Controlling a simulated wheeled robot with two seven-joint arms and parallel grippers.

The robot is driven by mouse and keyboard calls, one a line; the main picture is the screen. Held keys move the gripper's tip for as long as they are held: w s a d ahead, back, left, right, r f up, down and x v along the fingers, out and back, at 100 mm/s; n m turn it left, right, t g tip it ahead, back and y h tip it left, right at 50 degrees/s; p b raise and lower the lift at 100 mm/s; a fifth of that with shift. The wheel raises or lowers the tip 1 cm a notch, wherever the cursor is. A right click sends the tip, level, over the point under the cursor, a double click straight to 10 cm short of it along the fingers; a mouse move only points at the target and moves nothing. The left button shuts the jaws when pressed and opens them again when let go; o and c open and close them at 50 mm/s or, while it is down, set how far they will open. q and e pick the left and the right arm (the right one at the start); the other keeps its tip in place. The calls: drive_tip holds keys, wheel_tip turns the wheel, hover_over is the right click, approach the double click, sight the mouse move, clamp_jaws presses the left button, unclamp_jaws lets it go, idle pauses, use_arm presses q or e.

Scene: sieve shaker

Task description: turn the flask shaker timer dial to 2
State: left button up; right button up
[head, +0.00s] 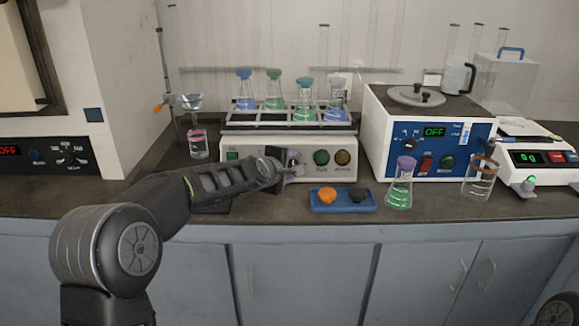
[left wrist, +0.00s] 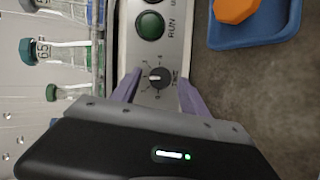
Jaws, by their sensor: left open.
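The flask shaker (head: 257,173) is a white box with a rack of stoppered flasks on top. Its timer dial is hidden behind my left gripper (head: 287,165) in the head view. In the left wrist view, the small dark dial (left wrist: 158,76) sits on the white front panel (left wrist: 128,50), ringed by small printed marks too fine to read. My left gripper is open, with its purple fingers (left wrist: 160,93) on either side of the dial. I cannot tell whether they touch it. My right gripper is not in view.
A green RUN button (left wrist: 150,25) is beside the dial. A green-liquid flask (head: 399,190) and a blue-fronted bath (head: 377,145) stand to the right. A beaker (head: 198,146) stands left.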

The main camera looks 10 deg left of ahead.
use_arm(q)
drive_tip(key=d+v, duration=0.1)
drive_tip(key=v, duration=0.6)
drive_tip(key=shift+s+a+p, duration=0.4)
drive_tip(key=shift+a+p, duration=0.05)
drive_tip(key=shift+a, duration=0.05)
